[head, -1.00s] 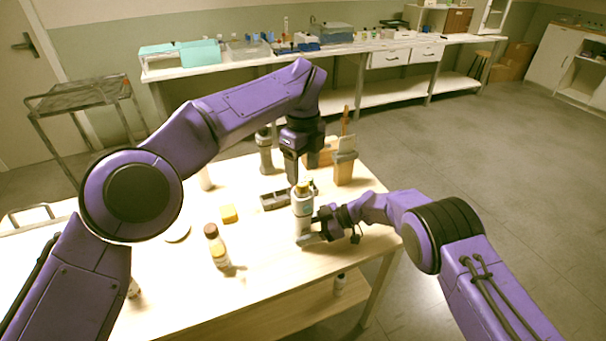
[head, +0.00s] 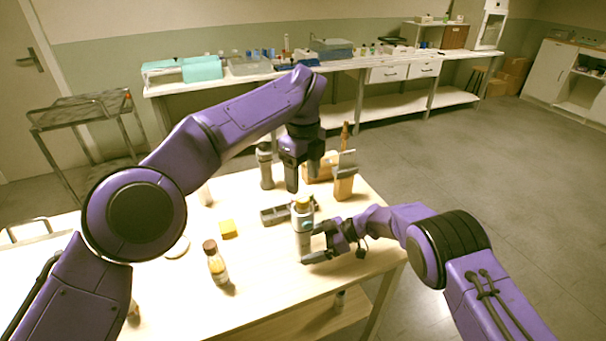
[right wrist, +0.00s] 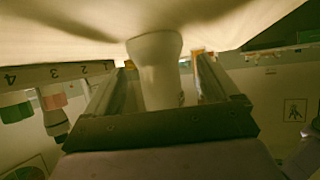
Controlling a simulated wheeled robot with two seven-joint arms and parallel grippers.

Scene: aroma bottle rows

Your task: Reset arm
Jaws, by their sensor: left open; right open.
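A pale grey bottle with a yellow cap (head: 303,228) stands upright on the table near its right side. My right gripper (head: 318,243) is low beside it, with its open fingers reaching to the bottle. In the right wrist view the pale bottle body (right wrist: 157,72) stands between the two spread fingers of my right gripper (right wrist: 158,85), with gaps at both sides. My left gripper (head: 303,182) hangs above and slightly behind this bottle, pointing down, open and empty.
In the wrist view a numbered strip (right wrist: 55,73) shows at left.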

